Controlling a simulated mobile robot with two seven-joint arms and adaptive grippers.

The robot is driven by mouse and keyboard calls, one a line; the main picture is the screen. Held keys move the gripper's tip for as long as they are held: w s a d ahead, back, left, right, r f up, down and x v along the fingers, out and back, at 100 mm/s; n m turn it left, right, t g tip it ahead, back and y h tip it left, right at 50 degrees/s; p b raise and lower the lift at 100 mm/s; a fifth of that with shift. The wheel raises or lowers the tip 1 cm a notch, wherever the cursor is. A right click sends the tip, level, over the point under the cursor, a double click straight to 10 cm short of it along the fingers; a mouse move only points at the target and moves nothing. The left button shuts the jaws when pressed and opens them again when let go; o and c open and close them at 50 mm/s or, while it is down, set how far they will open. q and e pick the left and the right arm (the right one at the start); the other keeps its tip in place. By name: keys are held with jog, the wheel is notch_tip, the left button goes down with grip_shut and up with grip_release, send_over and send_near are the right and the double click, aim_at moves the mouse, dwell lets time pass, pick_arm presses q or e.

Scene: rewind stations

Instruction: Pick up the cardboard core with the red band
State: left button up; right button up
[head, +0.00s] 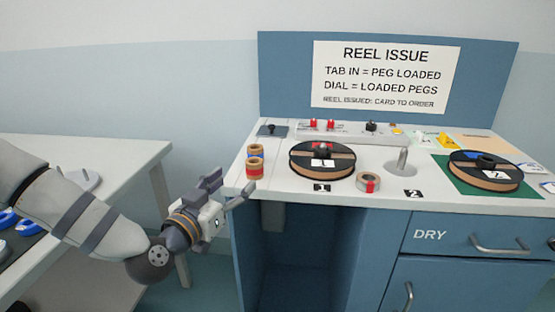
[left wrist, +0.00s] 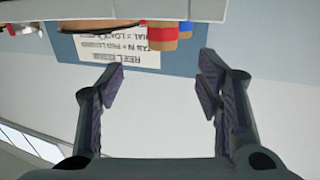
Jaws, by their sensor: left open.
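The cardboard core with the red band (head: 256,171) stands upright at the left front edge of the counter, just in front of a cardboard core with a blue band (head: 255,150). The red-banded core also shows in the left wrist view (left wrist: 163,35), above and between the fingers and beyond them, with the blue-banded core (left wrist: 185,28) to its right. My left gripper (head: 232,186) is open and empty, in front of and below the counter edge in the head view, apart from the cores. My right gripper is not in view.
The counter (head: 305,187) holds a reel on station 1 (head: 322,160), a bare peg (head: 402,162), a reel on a green mat (head: 485,171) and a small roll with a red mark (head: 368,183). A white side table (head: 125,150) stands at the left.

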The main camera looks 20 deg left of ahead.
aim_at(250, 165)
pick_arm(q)
jog(key=w+b, duration=0.1)
jog(key=w, duration=0.3)
jog(key=shift+a, duration=0.2)
jog(key=w, duration=0.3)
jog(key=w+b, duration=0.1)
jog(key=w, duration=0.2)
jog(key=shift+w+d+f, duration=0.1)
jog(key=shift+w+f, duration=0.1)
jog(key=shift+w, duration=0.1)
jog(key=shift+w+r, duration=0.1)
jog(key=shift+w, duration=0.15)
jog(key=shift+r, duration=0.1)
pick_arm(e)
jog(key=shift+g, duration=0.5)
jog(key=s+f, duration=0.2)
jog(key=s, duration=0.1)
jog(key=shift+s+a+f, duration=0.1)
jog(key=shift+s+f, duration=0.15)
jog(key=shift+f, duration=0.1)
pick_arm(q)
jog(key=c, duration=1)
